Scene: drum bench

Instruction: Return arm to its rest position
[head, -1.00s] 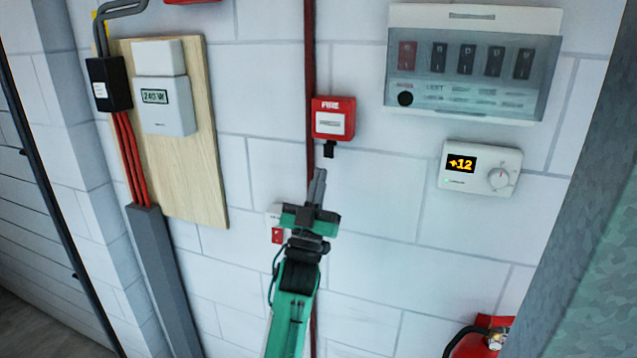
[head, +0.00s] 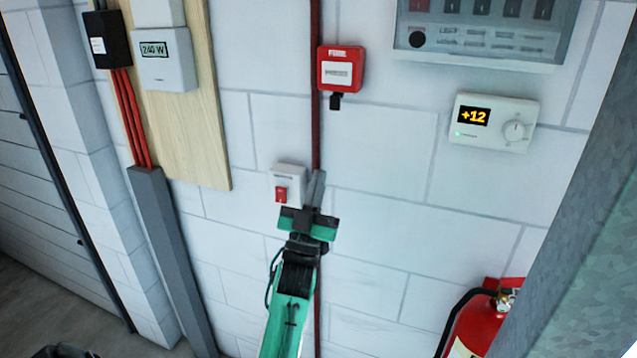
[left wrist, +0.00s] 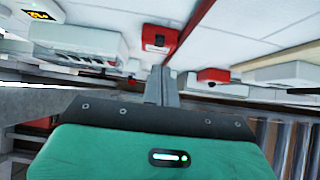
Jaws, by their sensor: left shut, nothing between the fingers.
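My left gripper (head: 316,188) is shut and empty in the head view, its green arm coming up from the bottom centre. Its fingers point up along the dark red pipe, just right of a white switch box (head: 288,186) with a red rocker. In this view the fingertips overlap the pipe; I cannot tell the gap to the wall. In the left wrist view the shut fingers (left wrist: 161,84) stand out over the green gripper body. My right gripper is in neither view.
A red fire call point (head: 340,69) is above my gripper. A thermostat reading +12 (head: 493,122) and a breaker panel (head: 485,38) are to the right. A fire extinguisher (head: 482,322) stands lower right, beside a grey metal column (head: 575,215). The wall below the thermostat is bare.

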